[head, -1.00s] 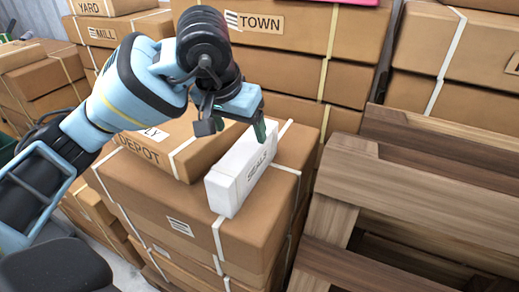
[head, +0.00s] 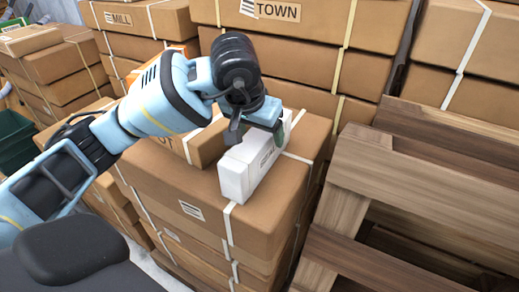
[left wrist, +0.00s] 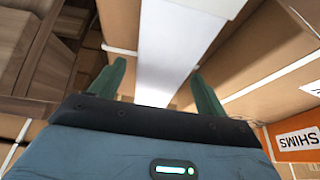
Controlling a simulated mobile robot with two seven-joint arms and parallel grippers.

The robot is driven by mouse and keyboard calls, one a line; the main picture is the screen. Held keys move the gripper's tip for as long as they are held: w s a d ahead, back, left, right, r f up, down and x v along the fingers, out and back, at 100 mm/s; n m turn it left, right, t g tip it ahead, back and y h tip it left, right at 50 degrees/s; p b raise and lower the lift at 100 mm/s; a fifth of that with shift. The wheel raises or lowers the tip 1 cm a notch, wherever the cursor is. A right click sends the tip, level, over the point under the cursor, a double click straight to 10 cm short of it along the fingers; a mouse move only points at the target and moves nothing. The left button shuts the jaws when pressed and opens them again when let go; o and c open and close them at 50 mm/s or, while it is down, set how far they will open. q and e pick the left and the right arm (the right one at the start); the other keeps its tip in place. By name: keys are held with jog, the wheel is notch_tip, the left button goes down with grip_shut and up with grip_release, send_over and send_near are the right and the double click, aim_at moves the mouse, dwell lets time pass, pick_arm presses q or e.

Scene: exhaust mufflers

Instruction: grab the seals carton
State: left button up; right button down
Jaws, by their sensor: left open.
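The seals carton (head: 242,172) is a long white box lying on top of a brown carton stack in the head view; its lettering is partly covered. My left gripper (head: 258,136) is over the carton's middle, coming from above. In the left wrist view the white carton (left wrist: 182,45) runs between the two green fingers of the open left gripper (left wrist: 158,70), one finger on each side. Gaps show beside the carton, and I cannot tell whether either finger touches it. My right gripper is not in view.
The brown stack top (head: 270,208) carries another brown carton (head: 203,148) just left of the seals carton. Taller stacks (head: 300,65) stand behind. A wooden pallet stack (head: 400,185) stands to the right. An orange SHIMS box (left wrist: 294,142) shows in the left wrist view.

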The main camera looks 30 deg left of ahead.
pick_arm(q)
jog(key=shift+w+f, duration=0.2)
jog(key=shift+f, duration=0.25)
jog(key=c, duration=1.2)
jog(key=shift+c, duration=0.2)
jog(key=shift+r, duration=0.1)
jog(key=shift+r, duration=0.5)
notch_tip(320, 180, up, 2)
jog(key=shift+r, duration=0.1)
jog(key=s+a+r+b, duration=0.1)
jog(key=s+a, duration=0.2)
jog(key=s, duration=1.2)
jog(key=shift+s+r, duration=0.3)
jog(key=shift+s, duration=0.1)
